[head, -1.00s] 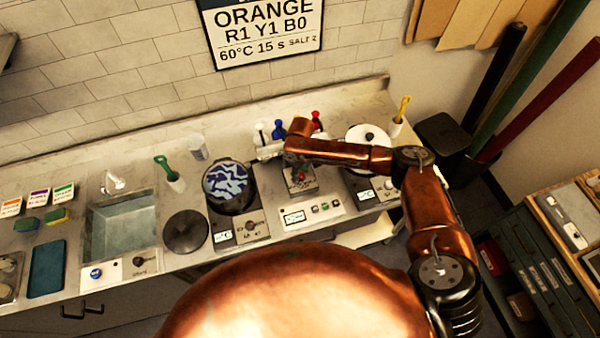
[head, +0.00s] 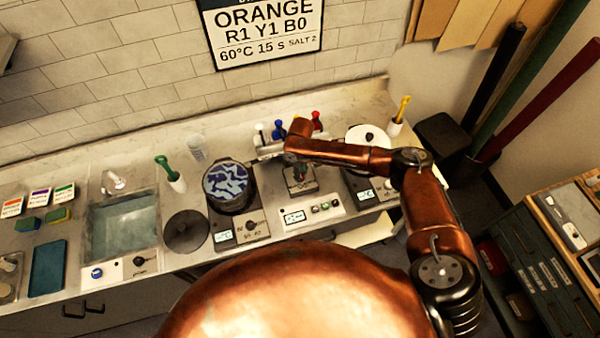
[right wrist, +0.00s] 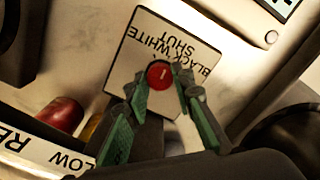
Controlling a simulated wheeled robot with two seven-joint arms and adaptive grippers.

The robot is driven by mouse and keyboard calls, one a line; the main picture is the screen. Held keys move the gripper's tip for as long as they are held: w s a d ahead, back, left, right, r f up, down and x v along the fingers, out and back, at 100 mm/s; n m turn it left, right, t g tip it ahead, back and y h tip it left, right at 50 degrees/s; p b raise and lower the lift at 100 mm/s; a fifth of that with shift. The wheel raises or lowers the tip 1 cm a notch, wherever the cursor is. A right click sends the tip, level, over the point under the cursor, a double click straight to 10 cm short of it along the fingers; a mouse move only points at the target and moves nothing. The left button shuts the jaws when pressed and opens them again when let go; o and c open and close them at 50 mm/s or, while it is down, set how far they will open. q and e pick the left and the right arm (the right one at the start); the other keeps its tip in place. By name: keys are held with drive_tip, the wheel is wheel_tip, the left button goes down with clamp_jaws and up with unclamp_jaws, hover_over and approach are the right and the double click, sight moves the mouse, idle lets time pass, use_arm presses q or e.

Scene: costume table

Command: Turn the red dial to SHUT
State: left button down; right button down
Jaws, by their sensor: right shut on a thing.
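The red dial (right wrist: 160,75) sits on a pale square plate (right wrist: 135,52) with the words BLACK, WHITE and SHUT, which read upside down in the right wrist view. A short white mark shows on the dial's face; I cannot tell which word it points to. My right gripper (right wrist: 160,97) has its green-padded fingers on either side of the dial and is shut on it. In the head view the right gripper (head: 299,176) is over the plate (head: 301,187) and hides the dial. My left gripper is out of view.
A pot with blue and white contents (head: 229,184) stands left of the plate. A white round-topped pot (head: 368,137) is to the right. Blue (head: 278,131) and red (head: 316,121) bottle-like items stand behind. A control panel (head: 311,212) lies in front.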

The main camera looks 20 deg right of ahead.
drive_tip(key=c, duration=1.7)
unclamp_jaws()
drive_tip(key=shift+o, duration=0.2)
wheel_tip(320, 180, up, 12)
